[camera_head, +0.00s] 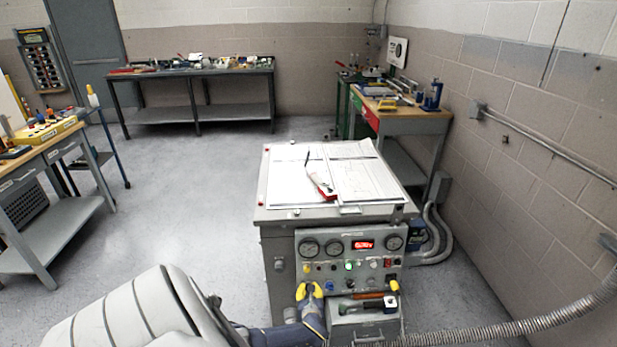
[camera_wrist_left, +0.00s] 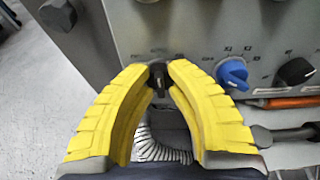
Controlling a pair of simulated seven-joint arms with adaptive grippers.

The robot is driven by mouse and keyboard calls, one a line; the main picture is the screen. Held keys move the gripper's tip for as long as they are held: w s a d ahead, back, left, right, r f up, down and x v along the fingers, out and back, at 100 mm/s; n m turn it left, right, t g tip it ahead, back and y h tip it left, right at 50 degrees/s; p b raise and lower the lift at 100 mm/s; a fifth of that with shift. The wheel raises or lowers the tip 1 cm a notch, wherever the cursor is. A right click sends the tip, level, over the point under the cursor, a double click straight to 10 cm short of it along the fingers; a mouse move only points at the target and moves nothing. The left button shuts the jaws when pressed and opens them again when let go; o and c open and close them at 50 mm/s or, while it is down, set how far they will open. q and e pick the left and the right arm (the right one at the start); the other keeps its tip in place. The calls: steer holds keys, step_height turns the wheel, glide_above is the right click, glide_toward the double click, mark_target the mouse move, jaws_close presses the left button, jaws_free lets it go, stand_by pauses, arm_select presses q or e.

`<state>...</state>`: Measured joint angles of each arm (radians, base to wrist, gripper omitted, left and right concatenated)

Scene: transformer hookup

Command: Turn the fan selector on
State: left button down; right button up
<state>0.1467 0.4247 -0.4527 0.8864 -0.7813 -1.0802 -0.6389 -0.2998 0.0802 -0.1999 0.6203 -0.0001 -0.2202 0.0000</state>
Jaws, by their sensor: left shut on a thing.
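My left gripper (camera_head: 309,288) reaches the lower left of the grey control panel (camera_head: 340,256). In the left wrist view its yellow fingers (camera_wrist_left: 158,72) close around a small black selector knob (camera_wrist_left: 158,76) on the panel face. The fingertips hide most of the knob and its label, so I cannot read its position or confirm that it is the fan selector. A blue selector knob (camera_wrist_left: 232,73) and a black round knob (camera_wrist_left: 295,72) sit to its right, apart from the fingers. My right gripper is not in view.
Gauges (camera_head: 309,248), a red lit display (camera_head: 363,244) and small lamps fill the upper panel. An orange-handled tool (camera_wrist_left: 290,102) lies below the knobs at right. Papers (camera_head: 375,180) and a red-and-white tool (camera_head: 325,188) lie on the cabinet top. A ribbed hose (camera_head: 500,327) crosses the lower right.

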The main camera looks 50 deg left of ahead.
arm_select(q)
steer(key=m, duration=0.4)
steer(key=shift+g+y, duration=0.3)
steer(key=shift+w+m+g+y, duration=0.1)
steer(key=shift+m+g+y, duration=0.3)
steer(key=shift+m, duration=1.8)
steer(key=c, duration=1.1)
jaws_free()
steer(key=shift+o, duration=0.2)
steer(key=v, duration=1.2)
steer(key=shift+f, duration=0.15)
